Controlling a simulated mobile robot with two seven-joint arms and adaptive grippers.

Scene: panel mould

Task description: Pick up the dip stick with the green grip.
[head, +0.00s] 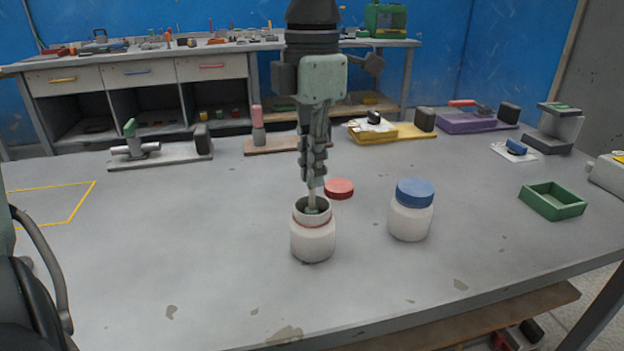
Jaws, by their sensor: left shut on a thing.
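My left gripper (314,172) points straight down above the open white jar (313,240) near the middle of the table. It is shut on the dip stick (312,200), whose pale lower part shows just below the fingertips and runs down into the jar mouth. The grip of the stick is hidden by the fingers, so I cannot make out its colour. Something small and greenish shows inside the jar mouth, too small to tell. My right gripper is not in view.
A red lid (339,188) lies behind the open jar. A white jar with a blue lid (411,210) stands to its right. A green tray (553,201) is farther right. Several fixtures line the table's back edge. The table's left front is clear.

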